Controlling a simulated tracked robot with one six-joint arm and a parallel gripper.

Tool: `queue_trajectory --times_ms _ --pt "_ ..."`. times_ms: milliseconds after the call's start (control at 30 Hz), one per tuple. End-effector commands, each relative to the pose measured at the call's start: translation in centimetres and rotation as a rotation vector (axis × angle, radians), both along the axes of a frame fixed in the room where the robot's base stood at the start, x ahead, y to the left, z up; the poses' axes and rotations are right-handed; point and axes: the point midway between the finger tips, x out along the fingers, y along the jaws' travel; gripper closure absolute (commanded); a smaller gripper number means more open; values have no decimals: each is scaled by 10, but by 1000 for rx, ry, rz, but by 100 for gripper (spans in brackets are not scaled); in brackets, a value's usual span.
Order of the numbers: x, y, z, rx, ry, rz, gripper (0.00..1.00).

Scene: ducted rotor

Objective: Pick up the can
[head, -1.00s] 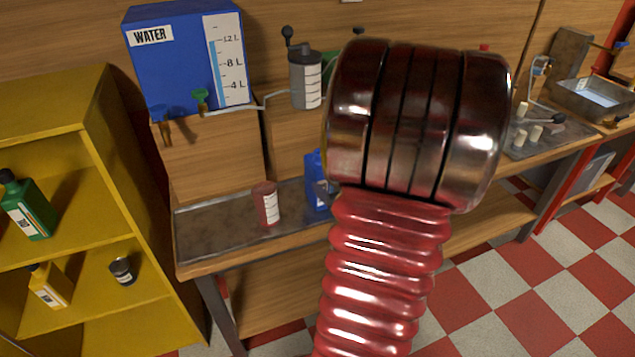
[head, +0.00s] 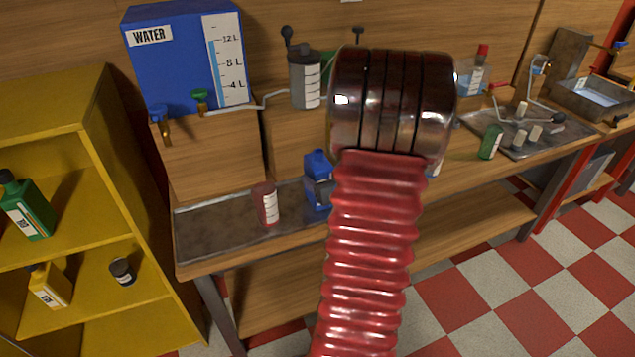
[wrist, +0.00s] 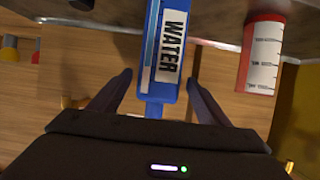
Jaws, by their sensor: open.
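The blue can (head: 318,168) stands on the metal tray of the bench in the head view, partly hidden behind my red arm. In the wrist view the blue can (wrist: 170,50), with a white WATER label, reaches down between the two dark fingers of my gripper (wrist: 158,82). The gripper is open, with one finger on each side of the can. A gap shows on both sides near the fingertips. The gripper is mostly hidden by my arm in the head view.
A red graduated cup (head: 266,204) stands left of the can and shows at right in the wrist view (wrist: 262,52). A blue water tank (head: 185,65) and grey container (head: 304,80) are behind. A yellow shelf (head: 90,170) is left; a green cup (head: 490,142) is right.

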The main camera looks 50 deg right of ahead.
Motion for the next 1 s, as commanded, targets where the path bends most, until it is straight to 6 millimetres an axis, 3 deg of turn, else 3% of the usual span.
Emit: queue_trajectory --times_ms 267,700,1000 --pt "4 -2 -2 0 0 1 30" --pt "38 -24 -21 0 0 1 30" --pt "40 -25 -22 0 0 1 30"
